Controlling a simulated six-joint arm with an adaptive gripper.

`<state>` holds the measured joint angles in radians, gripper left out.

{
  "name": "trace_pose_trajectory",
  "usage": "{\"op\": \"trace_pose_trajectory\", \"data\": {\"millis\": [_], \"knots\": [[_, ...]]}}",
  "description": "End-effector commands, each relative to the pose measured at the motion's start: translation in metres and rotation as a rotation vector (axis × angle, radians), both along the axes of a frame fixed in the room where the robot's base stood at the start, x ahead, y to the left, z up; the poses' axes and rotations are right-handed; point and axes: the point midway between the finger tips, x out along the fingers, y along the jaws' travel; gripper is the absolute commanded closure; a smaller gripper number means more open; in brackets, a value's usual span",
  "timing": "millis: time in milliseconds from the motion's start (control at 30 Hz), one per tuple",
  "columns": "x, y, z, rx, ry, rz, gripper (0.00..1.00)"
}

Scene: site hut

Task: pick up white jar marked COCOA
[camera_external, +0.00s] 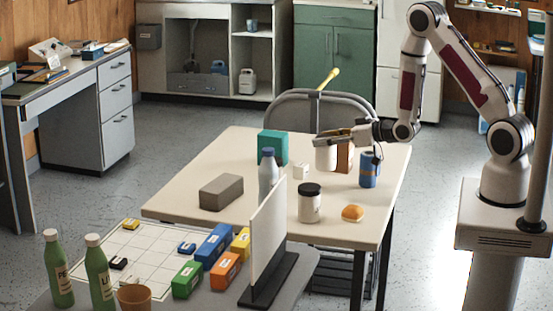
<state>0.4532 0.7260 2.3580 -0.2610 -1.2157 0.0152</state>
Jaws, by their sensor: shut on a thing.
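A white jar (326,158) is at my gripper (334,138), near the far right part of the table. My gripper is shut on it from above, and its fingers cover the top of the jar. I cannot tell whether the jar's base touches the table. A second white jar (310,206) with a black lid stands upright nearer the front, apart from my gripper. Neither jar's marking can be read in this view, so I cannot tell by label which is COCOA.
A brown box (345,159) and a blue can (369,172) stand close to the right of the held jar. A teal box (272,147), grey bottle (268,177), small white block (301,170), grey block (221,192) and orange bun-like thing (352,213) share the table. A white panel (264,242) stands in front.

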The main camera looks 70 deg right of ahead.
Motion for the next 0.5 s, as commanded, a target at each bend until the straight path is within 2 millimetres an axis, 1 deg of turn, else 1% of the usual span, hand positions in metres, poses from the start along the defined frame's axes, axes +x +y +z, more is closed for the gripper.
{"op": "trace_pose_trajectory", "data": {"millis": [33,200,500], "knots": [[0.001,0.000,0.007,-0.002,-0.004,0.000,1.00],[0.000,0.000,0.018,-0.002,-0.003,0.000,1.00],[0.000,0.000,0.025,0.000,-0.001,0.000,1.00]]}}
